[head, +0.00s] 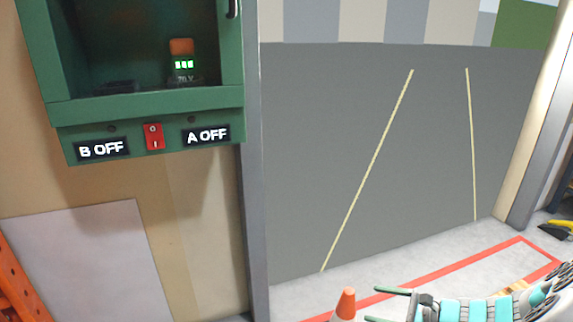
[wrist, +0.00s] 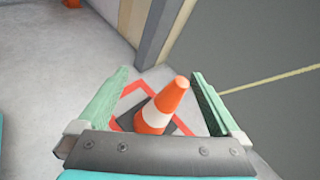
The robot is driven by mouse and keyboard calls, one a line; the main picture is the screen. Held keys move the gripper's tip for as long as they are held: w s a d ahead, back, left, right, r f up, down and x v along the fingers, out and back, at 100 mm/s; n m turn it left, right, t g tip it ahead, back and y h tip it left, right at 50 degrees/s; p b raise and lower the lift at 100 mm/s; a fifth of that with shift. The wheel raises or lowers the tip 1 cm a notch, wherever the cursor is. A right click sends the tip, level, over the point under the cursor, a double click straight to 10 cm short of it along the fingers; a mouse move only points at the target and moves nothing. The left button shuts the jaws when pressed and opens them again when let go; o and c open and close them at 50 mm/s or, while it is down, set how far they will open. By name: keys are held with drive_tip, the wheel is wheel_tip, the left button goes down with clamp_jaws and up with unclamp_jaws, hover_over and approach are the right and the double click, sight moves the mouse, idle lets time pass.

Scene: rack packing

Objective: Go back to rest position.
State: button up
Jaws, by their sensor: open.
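My gripper (head: 396,305) shows at the bottom right of the head view, its two green fingers pointing left. In the wrist view my gripper (wrist: 160,108) has its fingers spread wide apart, with nothing held between them. An orange and white traffic cone (wrist: 165,106) appears between the fingers in that view, standing on the floor beyond them. The cone's top (head: 346,302) also shows in the head view, just left of the fingertips. The rest of the cone is cut off there.
A green cabinet (head: 150,104) hangs on the left wall, with a battery (head: 182,65) inside, a red switch (head: 154,137) and labels "B OFF" and "A OFF". A red floor line (head: 450,278) runs along the right. Grey floor with yellowish lines (head: 370,165) lies open beyond.

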drive_tip(key=s+a+r+n+g+h+p, duration=0.1)
drive_tip(key=s+a+r+n+g+h, duration=0.1)
drive_tip(key=s+a+r+n+g, duration=1)
drive_tip(key=s+r+n+t+h+p, duration=0.1)
drive_tip(key=s+r+n+h, duration=0.3)
drive_tip(key=s, duration=0.6)
drive_tip(key=s+d+r+n+t+h+p, duration=0.1)
drive_tip(key=s+r+n+h, duration=0.3)
drive_tip(key=s, duration=0.7)
drive_tip(key=shift+s+d+n+h, duration=0.3)
drive_tip(key=shift+n+h, duration=0.4)
drive_tip(key=shift+r, duration=0.1)
